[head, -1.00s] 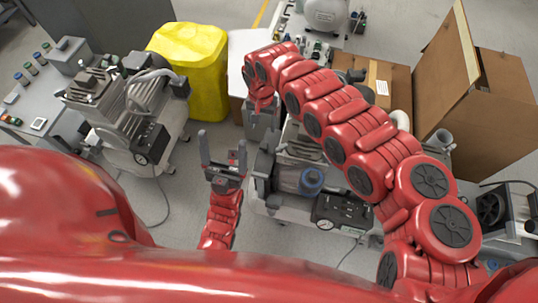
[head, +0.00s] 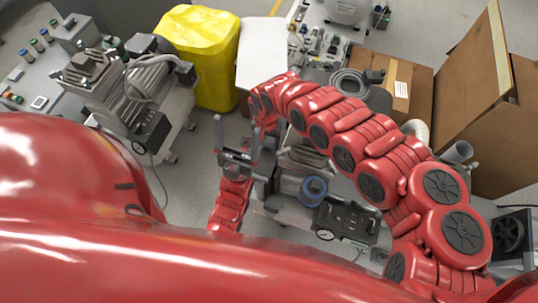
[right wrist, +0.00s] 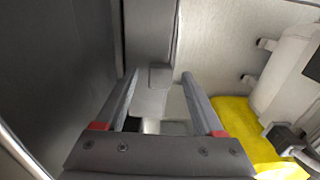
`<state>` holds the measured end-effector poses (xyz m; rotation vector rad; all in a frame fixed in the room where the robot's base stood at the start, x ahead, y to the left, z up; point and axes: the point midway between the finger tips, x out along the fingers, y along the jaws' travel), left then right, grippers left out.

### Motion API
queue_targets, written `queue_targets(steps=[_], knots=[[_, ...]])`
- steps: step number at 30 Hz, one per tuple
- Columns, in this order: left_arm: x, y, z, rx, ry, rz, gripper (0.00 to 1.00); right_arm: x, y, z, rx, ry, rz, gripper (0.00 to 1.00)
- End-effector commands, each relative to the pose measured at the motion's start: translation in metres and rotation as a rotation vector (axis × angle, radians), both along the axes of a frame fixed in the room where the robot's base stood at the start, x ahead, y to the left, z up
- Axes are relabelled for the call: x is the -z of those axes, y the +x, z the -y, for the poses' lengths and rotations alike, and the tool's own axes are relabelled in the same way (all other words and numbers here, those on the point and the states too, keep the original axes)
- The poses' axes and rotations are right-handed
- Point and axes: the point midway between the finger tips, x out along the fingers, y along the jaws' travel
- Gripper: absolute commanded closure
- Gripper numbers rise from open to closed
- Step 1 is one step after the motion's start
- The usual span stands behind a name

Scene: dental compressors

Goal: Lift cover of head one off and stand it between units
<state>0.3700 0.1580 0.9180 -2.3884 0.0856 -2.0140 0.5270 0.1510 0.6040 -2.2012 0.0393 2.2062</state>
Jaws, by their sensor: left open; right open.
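My left gripper (head: 236,125) is open and empty in the head view, fingers pointing up the picture, in the gap left of the middle compressor. My right arm reaches over the middle compressor (head: 345,218) from the right and hides much of it. Its gripper is mostly hidden in the head view. In the right wrist view my right gripper (right wrist: 158,78) is open, its fingers on either side of a light grey part. A dark grey block (right wrist: 150,35) lies just past the fingertips. I cannot tell which part is the cover of head one. Another compressor (head: 150,90) stands at left.
A yellow bin (head: 205,55) stands behind the gap between the compressors. Cardboard boxes (head: 480,100) and a coiled hose (head: 350,84) are at the back right. A panel with buttons (head: 40,75) is at the left. Some floor (head: 185,175) shows between the compressors.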

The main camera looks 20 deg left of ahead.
Motion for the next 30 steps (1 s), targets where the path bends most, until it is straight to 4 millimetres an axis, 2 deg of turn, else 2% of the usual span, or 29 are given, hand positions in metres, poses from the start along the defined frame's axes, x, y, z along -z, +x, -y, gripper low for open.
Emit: queue_targets(steps=[2, 14, 30], knots=[[-0.0007, -0.0001, 0.0000, 0.000, 0.000, 0.000, 0.16, -0.0009, -0.0001, -0.0001, -0.001, 0.000, 0.000, 0.30], [-0.0006, 0.0000, 0.0000, 0.000, 0.000, 0.000, 0.16, -0.0010, -0.0001, 0.0001, -0.001, -0.001, -0.001, 1.00], [-0.0008, -0.0001, 0.0000, 0.000, 0.000, 0.000, 0.16, -0.0013, 0.0001, 0.0000, -0.001, -0.001, 0.000, 1.00]])
